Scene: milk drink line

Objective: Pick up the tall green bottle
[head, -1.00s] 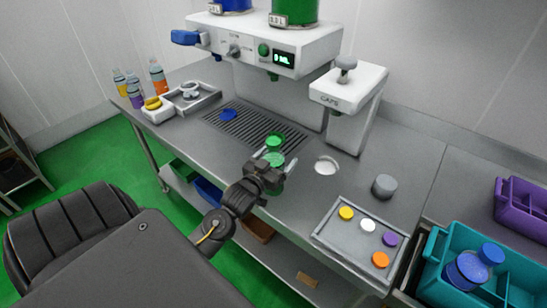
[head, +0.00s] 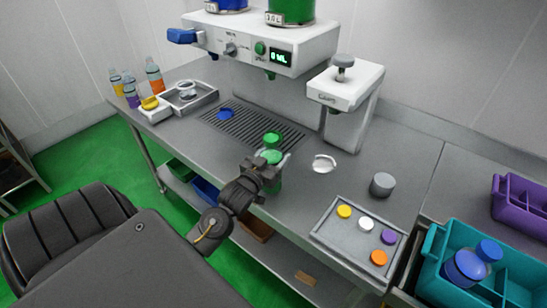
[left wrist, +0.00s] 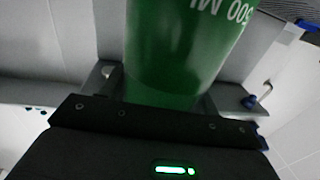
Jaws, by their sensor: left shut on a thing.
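The tall green bottle (head: 271,139) stands upright at the front edge of the drip grate, with a green neck or cap above its rounded shoulder. My left gripper (head: 267,166) is shut on it from the front, and the gripper hides part of its body. In the left wrist view the green bottle (left wrist: 185,50) fills the middle, with "500 ML" printed in white, between the two fingers (left wrist: 160,85). I cannot tell whether its base touches the counter. My right gripper is not in view.
A white dispensing machine (head: 262,48) stands behind, with a capping press (head: 346,82) to its right. A tray of coloured caps (head: 330,228) and a grey cylinder (head: 382,185) lie right. Small bottles (head: 154,76) stand far left.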

